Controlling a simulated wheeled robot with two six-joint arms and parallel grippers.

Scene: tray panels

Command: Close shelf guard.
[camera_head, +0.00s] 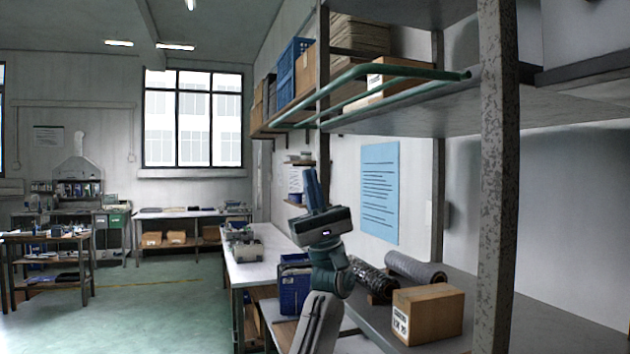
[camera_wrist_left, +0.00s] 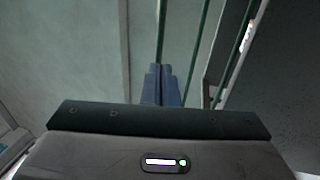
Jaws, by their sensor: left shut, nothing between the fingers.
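The shelf guard (camera_head: 350,75) is a green tubular rail frame at the upper shelf (camera_head: 430,115). It slants out along the shelf's front, and its bars look tipped outward rather than upright. Its green bars (camera_wrist_left: 200,45) also run up the left wrist view, past the fingertips. My left gripper (camera_head: 311,185) points upward below the guard, with its blue fingers shut together and empty. The fingers (camera_wrist_left: 160,82) also show in the left wrist view, close to one bar; I cannot tell whether they touch it. My right gripper is out of view.
A grey post (camera_head: 497,180) stands at the right front. Boxes and a blue crate (camera_head: 292,68) sit on the upper shelf. A cardboard box (camera_head: 428,313) and dark rolls (camera_head: 415,268) lie on the lower shelf. Free floor (camera_head: 160,310) lies at the left.

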